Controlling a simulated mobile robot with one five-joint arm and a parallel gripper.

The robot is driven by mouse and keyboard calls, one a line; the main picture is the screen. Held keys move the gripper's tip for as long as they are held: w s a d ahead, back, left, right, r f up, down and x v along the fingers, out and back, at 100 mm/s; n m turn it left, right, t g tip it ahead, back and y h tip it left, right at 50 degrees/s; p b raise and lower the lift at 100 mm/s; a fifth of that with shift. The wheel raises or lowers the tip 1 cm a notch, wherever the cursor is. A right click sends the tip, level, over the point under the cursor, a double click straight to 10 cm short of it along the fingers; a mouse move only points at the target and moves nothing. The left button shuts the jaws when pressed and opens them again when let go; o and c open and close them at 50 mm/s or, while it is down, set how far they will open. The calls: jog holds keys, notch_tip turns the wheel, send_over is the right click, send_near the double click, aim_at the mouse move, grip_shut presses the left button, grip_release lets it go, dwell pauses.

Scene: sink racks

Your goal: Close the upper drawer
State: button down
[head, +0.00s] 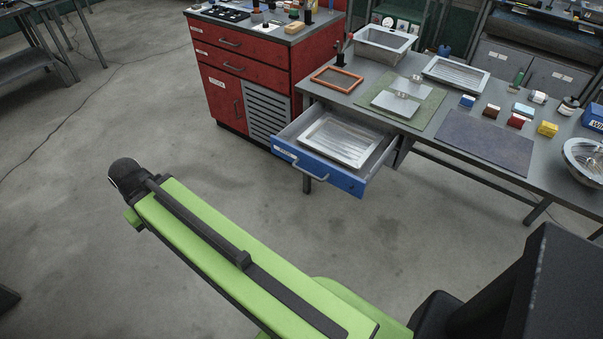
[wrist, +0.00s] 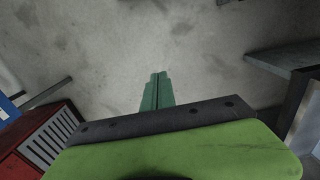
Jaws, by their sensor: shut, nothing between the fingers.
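A blue-fronted drawer (head: 318,170) with a light bar handle stands pulled out from under the grey workbench in the head view. A metal tray (head: 340,140) lies inside it. It is the only drawer I see open; I see no second drawer below it. My gripper (wrist: 157,76) shows in the wrist view as two green fingers, shut together and empty, above bare floor. It touches nothing there. In the head view my arm reaches to the left, in front of and apart from the drawer; the fingers cannot be seen there.
A red cabinet (head: 238,68) with shut drawers stands left of the bench; it also shows in the wrist view (wrist: 38,142). The workbench (head: 430,128) holds a sink basin (head: 382,45), an orange frame (head: 336,79), trays and small boxes. The concrete floor (head: 90,230) before the drawer is clear.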

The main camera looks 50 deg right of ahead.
jog(key=s+d+f+m+g+h+b, duration=0.1)
jog(key=d+m+h, duration=0.1)
jog(key=d+m, duration=0.8)
jog(key=s+d+f+m+h+b, duration=0.1)
jog(key=d+m+b, duration=0.1)
jog(key=d+m, duration=0.85)
jog(key=s+d+r+m+g+h, duration=0.1)
jog(key=s+d+m, duration=0.2)
jog(key=d+m, duration=0.3)
jog(key=s+d+m+g+h+b, duration=0.1)
jog(key=s+d+m, duration=0.3)
jog(key=d, duration=0.3)
jog(key=s+d+r+m+g, duration=0.1)
jog(key=s+d+m, duration=0.25)
jog(key=d, duration=0.35)
jog(key=s+d+f+b, duration=0.2)
jog(key=d+f+b, duration=0.5)
jog(key=f+b, duration=0.2)
jog(key=shift+s+d+f+m, duration=0.25)
jog(key=shift+d+m, duration=0.05)
jog(key=shift+d, duration=0.1)
